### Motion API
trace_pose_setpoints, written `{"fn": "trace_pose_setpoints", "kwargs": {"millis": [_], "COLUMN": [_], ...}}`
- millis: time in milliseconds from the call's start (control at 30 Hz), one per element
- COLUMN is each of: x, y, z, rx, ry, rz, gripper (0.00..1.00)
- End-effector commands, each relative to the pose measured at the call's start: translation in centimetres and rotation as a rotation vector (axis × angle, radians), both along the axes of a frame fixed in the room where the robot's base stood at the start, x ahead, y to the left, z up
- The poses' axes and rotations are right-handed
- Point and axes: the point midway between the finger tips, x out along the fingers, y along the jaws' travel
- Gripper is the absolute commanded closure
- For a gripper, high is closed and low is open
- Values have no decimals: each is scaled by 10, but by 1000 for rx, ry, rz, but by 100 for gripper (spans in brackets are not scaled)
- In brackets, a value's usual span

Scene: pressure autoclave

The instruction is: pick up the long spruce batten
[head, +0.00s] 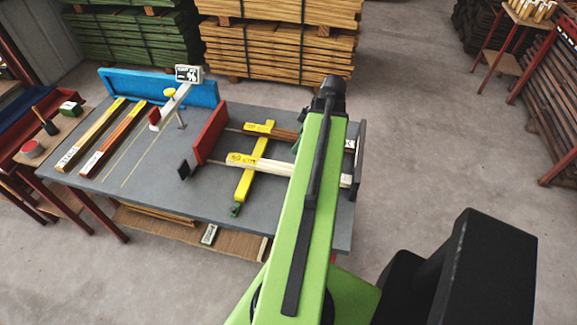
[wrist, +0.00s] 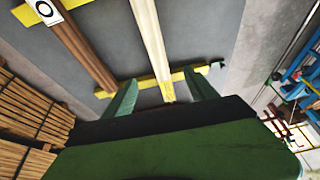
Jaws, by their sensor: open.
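A pale batten (head: 272,166), which looks like the spruce one, lies across a yellow bar (head: 245,187) on the grey table, with a yellow label on its left end. My green arm hides part of it in the head view. In the wrist view the pale batten (wrist: 150,40) runs down from the top edge to its labelled end. My gripper (wrist: 161,92) is open, with one teal finger on each side of that end in the picture. I cannot tell the height between fingers and batten.
A brown batten (wrist: 80,45) lies beside the pale one. A red plate (head: 210,133) stands near their left ends. A blue fence (head: 155,85) stands behind.

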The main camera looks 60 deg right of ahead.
Motion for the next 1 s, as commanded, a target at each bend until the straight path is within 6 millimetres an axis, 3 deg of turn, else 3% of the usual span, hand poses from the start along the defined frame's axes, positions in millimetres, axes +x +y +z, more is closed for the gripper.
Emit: {"fn": "trace_pose_setpoints", "kwargs": {"millis": [100,333,800,1000], "x": [-19,-18,17,25], "y": [-12,-12,-1,2], "z": [2,-7,-101,-114], "rx": [-15,-17,-17,-17], "ry": [-20,-21,-20,-20], "rz": [7,11,12,11], "gripper": [34,34,34,34]}}
